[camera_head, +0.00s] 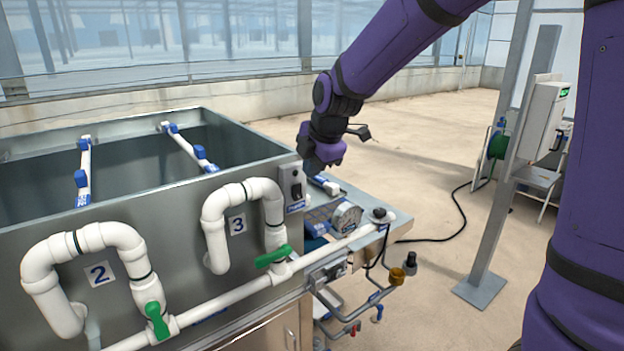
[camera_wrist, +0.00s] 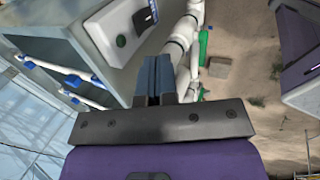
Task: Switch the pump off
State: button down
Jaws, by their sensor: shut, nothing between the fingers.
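The pump switch is a small grey box (camera_head: 292,186) with a dark switch on its face, fixed to the upper right corner of the steel tank in the head view. In the wrist view the switch box (camera_wrist: 118,32) is at the upper left, with a black knob or lever (camera_wrist: 142,18) sticking out of it. I cannot tell its on or off position. In the head view my gripper (camera_head: 311,164) is just above and right of the box, fingertips hardly visible.
White pipes (camera_head: 245,192) with green valve handles (camera_head: 273,256) run along the tank (camera_head: 180,215) front. A pressure gauge (camera_head: 346,217) and blue pump parts sit right of the switch. A grey post (camera_head: 505,180) stands at right. Open floor lies behind.

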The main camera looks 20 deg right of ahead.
jog(key=r, duration=0.3)
jog(key=s+r, duration=0.1)
jog(key=r, duration=0.1)
jog(key=shift+d+r, duration=0.15)
jog(key=shift+r, duration=0.2)
jog(key=shift+s, duration=0.1)
jog(key=s+d+m, duration=0.3)
jog(key=s+m, duration=0.4)
jog(key=s, duration=0.2)
jog(key=s+d+r+m+h, duration=0.1)
jog(key=s+d+m, duration=0.1)
jog(key=s+m, duration=0.5)
jog(key=s+d+m, duration=0.3)
jog(key=s+m, duration=0.4)
jog(key=s, duration=0.5)
jog(key=shift+d+r+m+h, duration=0.25)
jog(key=shift+d+m+h, duration=0.05)
jog(key=shift+d, duration=0.05)
